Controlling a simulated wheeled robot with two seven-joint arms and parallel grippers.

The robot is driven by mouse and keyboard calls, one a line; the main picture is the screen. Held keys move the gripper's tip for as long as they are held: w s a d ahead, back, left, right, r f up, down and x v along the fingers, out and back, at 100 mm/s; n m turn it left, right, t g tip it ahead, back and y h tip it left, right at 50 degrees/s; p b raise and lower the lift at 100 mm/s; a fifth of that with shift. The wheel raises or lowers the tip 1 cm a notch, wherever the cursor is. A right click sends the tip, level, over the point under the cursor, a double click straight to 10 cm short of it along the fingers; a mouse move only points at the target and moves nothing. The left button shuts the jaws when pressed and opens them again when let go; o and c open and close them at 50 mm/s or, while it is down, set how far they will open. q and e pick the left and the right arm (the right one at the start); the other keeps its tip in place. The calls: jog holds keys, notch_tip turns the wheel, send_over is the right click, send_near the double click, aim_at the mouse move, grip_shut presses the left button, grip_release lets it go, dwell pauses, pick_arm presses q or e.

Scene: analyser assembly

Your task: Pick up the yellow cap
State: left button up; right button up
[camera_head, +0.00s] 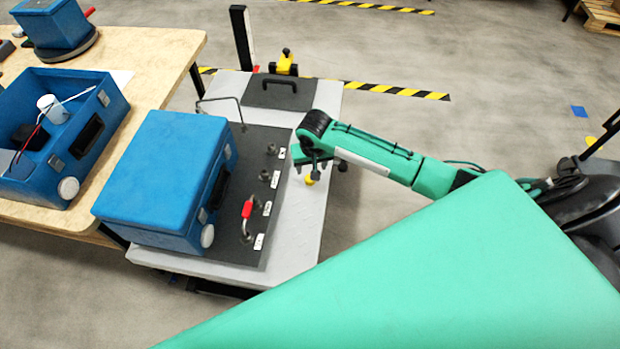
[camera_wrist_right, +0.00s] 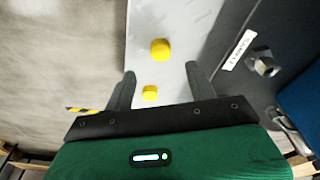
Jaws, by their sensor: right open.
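Two small yellow caps lie on the light grey plate beside the dark panel. In the right wrist view, one yellow cap (camera_wrist_right: 160,49) is beyond the fingertips. The other yellow cap (camera_wrist_right: 150,92) shows between the two fingers. My right gripper (camera_wrist_right: 160,74) is open and empty above the plate, pointing down at the caps. In the head view, the right gripper (camera_head: 316,163) is over the plate's right edge, with a yellow cap (camera_head: 314,175) showing just below it. Exact height above the caps cannot be told. My left gripper is not in view.
The cart's grey top (camera_head: 303,225) carries a dark panel (camera_head: 262,180) with metal fittings and a red-handled valve (camera_head: 247,208). A closed blue box (camera_head: 165,170) stands left of them. A wooden table (camera_head: 150,52) holds an open blue box (camera_head: 104,120).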

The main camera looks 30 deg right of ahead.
jog(key=shift+w+f, duration=0.15)
jog(key=shift+f, duration=0.65)
jog(key=shift+w+f, duration=0.1)
jog(key=shift+f, duration=0.65)
jog(key=f, duration=0.3)
jog(key=shift+w+f, duration=0.25)
jog(key=shift+d+f, duration=0.1)
jog(key=shift+f, duration=0.3)
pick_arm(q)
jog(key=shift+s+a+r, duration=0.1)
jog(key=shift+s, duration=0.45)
pick_arm(e)
jog(key=shift+c, duration=1.3)
jog(key=c, duration=0.8)
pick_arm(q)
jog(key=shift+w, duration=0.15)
pick_arm(e)
jog(key=shift+r, duration=0.1)
